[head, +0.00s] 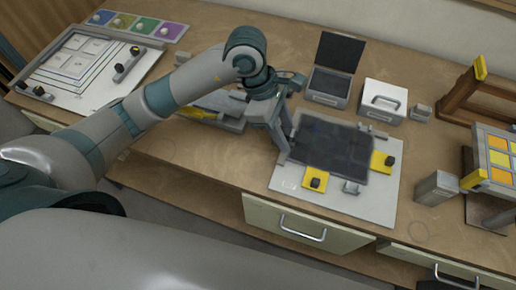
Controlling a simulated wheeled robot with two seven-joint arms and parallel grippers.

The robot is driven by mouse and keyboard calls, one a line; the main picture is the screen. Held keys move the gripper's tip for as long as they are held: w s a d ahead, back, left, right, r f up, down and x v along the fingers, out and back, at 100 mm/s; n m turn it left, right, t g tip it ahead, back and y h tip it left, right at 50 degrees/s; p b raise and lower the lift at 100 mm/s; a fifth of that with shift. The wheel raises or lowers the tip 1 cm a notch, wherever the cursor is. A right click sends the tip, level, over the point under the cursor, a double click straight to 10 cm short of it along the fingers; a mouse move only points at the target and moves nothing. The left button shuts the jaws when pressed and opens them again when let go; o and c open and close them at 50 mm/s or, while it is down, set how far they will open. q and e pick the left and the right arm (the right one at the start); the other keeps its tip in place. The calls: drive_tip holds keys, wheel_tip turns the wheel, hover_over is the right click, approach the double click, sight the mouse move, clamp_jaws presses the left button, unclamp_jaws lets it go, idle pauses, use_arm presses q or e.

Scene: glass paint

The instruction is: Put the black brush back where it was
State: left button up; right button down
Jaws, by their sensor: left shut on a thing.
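My left gripper (279,135) reaches down over the left edge of a dark glass-like panel (335,145). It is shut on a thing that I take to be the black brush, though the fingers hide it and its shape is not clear. The panel lies on a white board (330,200) with yellow clamps with black knobs on it. A low grey holder with yellow parts (205,108) lies left of the gripper, partly hidden behind my left arm. My right gripper is not in view.
An open grey box with a dark lid (328,85) and a white box with a handle (384,101) stand behind the panel. A wooden frame and a coloured tile panel (498,152) stand at the right. A white board with a drawing (85,65) lies at the far left.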

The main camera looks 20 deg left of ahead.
use_arm(q)
hover_over(263, 159)
drive_tip(key=a, duration=0.2)
drive_tip(key=f, duration=0.4)
drive_tip(key=shift+d+b, duration=0.25)
drive_tip(key=shift+b, duration=0.15)
drive_tip(key=shift+w, duration=0.1)
drive_tip(key=shift+f+b, duration=0.75)
drive_tip(key=shift+f, duration=1.2)
drive_tip(key=shift+f, duration=0.2)
drive_tip(key=o, duration=1)
drive_tip(key=shift+r, duration=0.15)
